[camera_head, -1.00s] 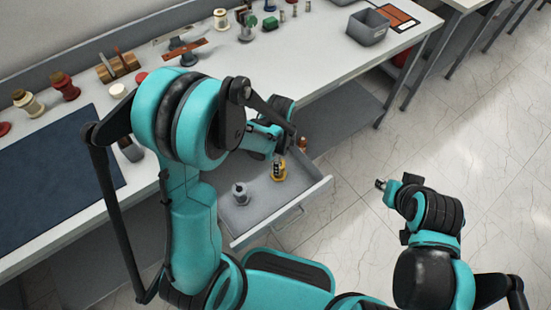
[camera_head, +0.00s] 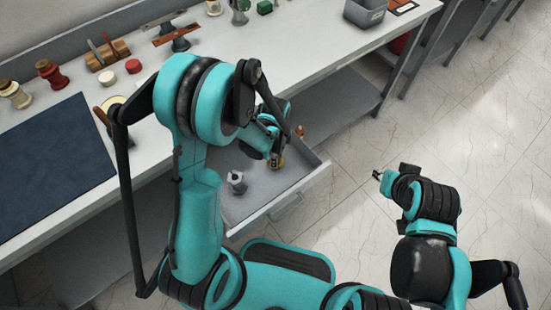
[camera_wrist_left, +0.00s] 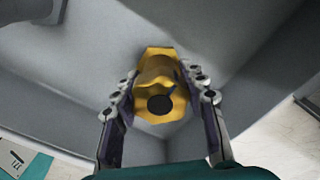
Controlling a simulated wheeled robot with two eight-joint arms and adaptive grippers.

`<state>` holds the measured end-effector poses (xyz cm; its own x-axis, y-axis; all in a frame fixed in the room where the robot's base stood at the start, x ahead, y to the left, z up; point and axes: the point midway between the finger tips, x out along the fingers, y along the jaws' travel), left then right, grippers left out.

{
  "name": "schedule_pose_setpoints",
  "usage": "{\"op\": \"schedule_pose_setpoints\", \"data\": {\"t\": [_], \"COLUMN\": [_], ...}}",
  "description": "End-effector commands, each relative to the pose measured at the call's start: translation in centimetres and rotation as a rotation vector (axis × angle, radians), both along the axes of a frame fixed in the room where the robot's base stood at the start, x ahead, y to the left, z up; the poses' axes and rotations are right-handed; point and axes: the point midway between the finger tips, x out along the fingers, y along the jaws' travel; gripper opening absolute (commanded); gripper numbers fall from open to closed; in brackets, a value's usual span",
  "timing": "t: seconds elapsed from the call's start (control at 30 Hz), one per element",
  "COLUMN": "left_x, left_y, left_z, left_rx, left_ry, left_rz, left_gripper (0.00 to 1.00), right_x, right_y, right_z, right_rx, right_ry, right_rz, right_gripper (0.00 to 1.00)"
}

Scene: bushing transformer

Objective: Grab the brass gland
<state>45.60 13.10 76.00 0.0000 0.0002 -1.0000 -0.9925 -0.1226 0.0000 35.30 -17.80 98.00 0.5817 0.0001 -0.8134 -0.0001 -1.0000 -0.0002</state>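The brass gland (camera_head: 279,163) is a yellow, hex-flanged piece in the open grey drawer (camera_head: 250,205), partly hidden by my left gripper in the head view. In the left wrist view the gland (camera_wrist_left: 160,92) lies between the two fingers of my left gripper (camera_wrist_left: 160,85), its dark round bore facing the camera. The fingers are apart, one on each side and very close to it; firm contact is not clear. My left gripper (camera_head: 274,158) reaches down into the drawer. My right gripper (camera_head: 377,175) is away to the right over the floor, too small to read.
A grey-white fitting (camera_head: 237,182) stands in the drawer left of the gland. An orange-brown piece (camera_head: 300,131) is near the drawer's far right corner. The drawer walls surround my left gripper. The bench (camera_head: 300,70) above holds several parts and a grey bin (camera_head: 365,13).

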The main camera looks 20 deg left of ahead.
Motion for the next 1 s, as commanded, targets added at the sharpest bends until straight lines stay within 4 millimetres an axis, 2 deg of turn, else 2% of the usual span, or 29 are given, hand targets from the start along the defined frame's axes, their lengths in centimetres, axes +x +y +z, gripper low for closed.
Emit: {"op": "schedule_pose_setpoints", "data": {"t": [0.03,0.1,0.57,0.73,0.87,1.0], "left_x": [0.0,0.0,0.0,0.0,0.0,0.1], "left_y": [0.0,0.0,0.0,0.0,0.0,-3.0], "left_z": [0.0,0.0,0.2,1.8,4.3,6.1], "left_rx": [0.0,0.0,0.0,0.0,0.0,0.0], "left_ry": [0.0,0.0,0.0,0.0,0.0,0.0], "left_rz": [0.0,0.0,0.0,0.0,0.0,-0.008], "left_gripper": [0.15,0.0,0.0,0.0,0.0,0.0], "right_x": [0.0,0.0,0.0,0.0,0.0,0.0], "right_y": [0.0,0.0,0.0,0.0,0.0,0.0], "right_z": [0.0,0.0,0.1,1.0,2.3,3.3], "right_rx": [0.0,0.0,0.0,0.0,0.0,0.0], "right_ry": [0.0,0.0,0.0,0.0,0.0,0.0], "right_rz": [0.0,0.0,0.0,0.0,0.0,0.0], "right_gripper": [0.3,0.3,0.3,0.3,0.3,0.3]}}
